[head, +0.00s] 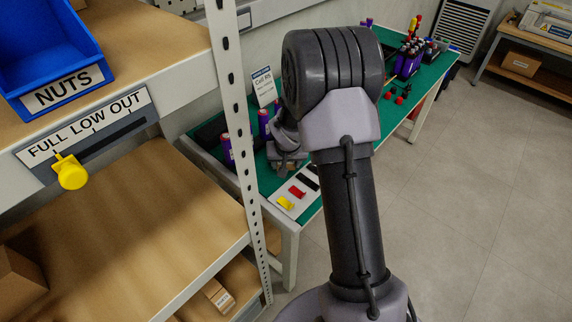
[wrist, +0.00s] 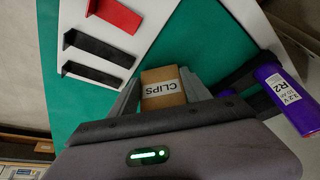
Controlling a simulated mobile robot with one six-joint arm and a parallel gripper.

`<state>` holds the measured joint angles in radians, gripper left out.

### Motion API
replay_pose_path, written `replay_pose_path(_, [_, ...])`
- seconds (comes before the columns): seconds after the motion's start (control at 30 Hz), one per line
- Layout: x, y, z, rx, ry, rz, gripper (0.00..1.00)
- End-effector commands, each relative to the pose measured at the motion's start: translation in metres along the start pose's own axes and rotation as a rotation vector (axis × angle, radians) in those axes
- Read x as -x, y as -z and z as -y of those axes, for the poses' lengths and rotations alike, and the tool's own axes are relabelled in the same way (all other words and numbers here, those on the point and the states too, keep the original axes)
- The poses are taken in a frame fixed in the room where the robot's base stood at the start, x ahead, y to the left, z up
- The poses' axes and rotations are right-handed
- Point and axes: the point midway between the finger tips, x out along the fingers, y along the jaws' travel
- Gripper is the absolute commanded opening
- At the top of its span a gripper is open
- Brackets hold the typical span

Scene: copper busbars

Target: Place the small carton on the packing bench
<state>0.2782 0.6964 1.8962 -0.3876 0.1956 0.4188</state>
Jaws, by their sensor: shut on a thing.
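A small brown carton labelled CLIPS (wrist: 162,88) sits between the fingers of my gripper (wrist: 160,95) in the wrist view. My gripper is shut on it. Behind it in the wrist view are a green mat and a white board. In the head view my gripper (head: 286,152) is over the near end of the green-topped bench (head: 268,185), partly hidden by my own arm. The carton is hard to make out there. I cannot tell whether it touches the surface. Another bench (head: 545,68) stands at the far right; no label shows which is the packing bench.
Purple cells (head: 227,150) stand left of my gripper; one labelled R2 (wrist: 278,88) is close right in the wrist view. A white board (head: 297,195) holds coloured pieces. A shelf upright (head: 232,100) stands left. Open floor (head: 450,210) lies right.

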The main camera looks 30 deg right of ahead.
Motion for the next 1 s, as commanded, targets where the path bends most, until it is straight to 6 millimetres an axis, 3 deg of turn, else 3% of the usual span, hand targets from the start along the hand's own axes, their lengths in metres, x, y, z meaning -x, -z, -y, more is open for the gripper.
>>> replay_pose_path(0.13, [-0.004,-0.002,0.000,0.000,0.000,-0.001,0.00])
replay_pose_path(0.17, [-0.004,-0.002,0.000,0.000,0.000,0.000,0.60])
replay_pose_path(0.27, [-0.003,-0.001,0.000,0.000,0.000,0.000,0.78])
replay_pose_path(0.53, [-0.002,-0.001,0.000,0.000,0.000,0.000,0.78])
replay_pose_path(0.63, [0.007,0.002,0.000,0.000,0.000,-0.001,0.78])
replay_pose_path(1.0, [0.105,0.002,0.000,0.001,0.000,-0.002,0.78])
